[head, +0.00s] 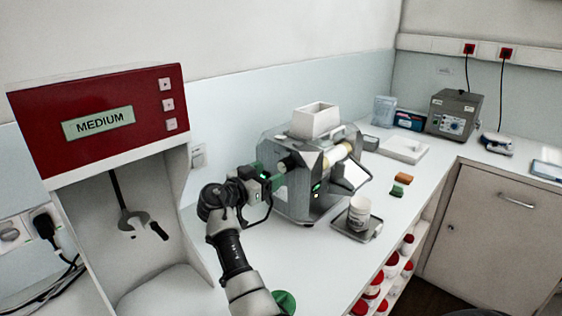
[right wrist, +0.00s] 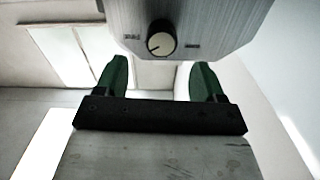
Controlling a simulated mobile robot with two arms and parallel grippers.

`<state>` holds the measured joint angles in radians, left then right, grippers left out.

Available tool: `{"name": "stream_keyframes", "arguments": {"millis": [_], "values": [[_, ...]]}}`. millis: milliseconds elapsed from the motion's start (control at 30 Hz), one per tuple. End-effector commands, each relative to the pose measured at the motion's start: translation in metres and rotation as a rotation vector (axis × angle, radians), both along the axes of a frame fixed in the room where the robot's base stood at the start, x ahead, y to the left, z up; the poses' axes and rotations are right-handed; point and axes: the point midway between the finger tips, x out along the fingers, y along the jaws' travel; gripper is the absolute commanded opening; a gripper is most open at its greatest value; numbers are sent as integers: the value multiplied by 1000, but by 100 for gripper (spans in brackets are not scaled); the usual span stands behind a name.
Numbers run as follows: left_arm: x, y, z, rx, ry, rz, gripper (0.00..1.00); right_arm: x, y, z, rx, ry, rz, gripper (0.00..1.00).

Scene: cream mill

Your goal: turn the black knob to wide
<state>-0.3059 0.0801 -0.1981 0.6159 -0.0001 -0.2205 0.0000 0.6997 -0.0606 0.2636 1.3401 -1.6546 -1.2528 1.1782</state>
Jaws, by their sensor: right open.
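The black knob (right wrist: 161,40) is on the grey metal face of the mill (right wrist: 215,22) in the right wrist view. It has a pale front with a dark pointer line toward the lower left. Small labels flank it, too small to read. My right gripper (right wrist: 158,76) is open, with its green fingers apart and nothing between them. The knob lies ahead of the fingertips, roughly centred in the gap, with no contact visible. In the head view, my right gripper (head: 272,174) is at the left side of the mill (head: 293,194).
A red machine (head: 60,110) with a MEDIUM display stands at left. A white jar (head: 360,210) stands on a small tray (head: 343,228) in front of the mill. Orange (head: 403,177) and green (head: 397,191) blocks lie to the right. Red-lidded jars fill the shelf below.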

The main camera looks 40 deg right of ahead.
Motion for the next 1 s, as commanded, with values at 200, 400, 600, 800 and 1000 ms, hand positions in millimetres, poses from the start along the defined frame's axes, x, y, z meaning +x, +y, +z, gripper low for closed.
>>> {"name": "stream_keyframes", "arguments": {"millis": [200, 400, 600, 800, 1000], "values": [[-7, 0, 19, 1, 12, -1, 43, 3, -41, 4, 0, 1, -2, 69], [7, -1, 26, -1, -11, -2, 43, 5, -61, 2, 0, 0, -1, 69], [15, -2, 26, -3, -24, -3, 43, 5, -64, 0, 0, -1, 1, 69], [11, -1, 26, -3, -18, -3, 43, 5, -64, 0, 0, -1, 0, 60], [6, -1, 26, -2, -10, -3, 43, 5, -64, 0, 0, 0, 0, 30]]}}
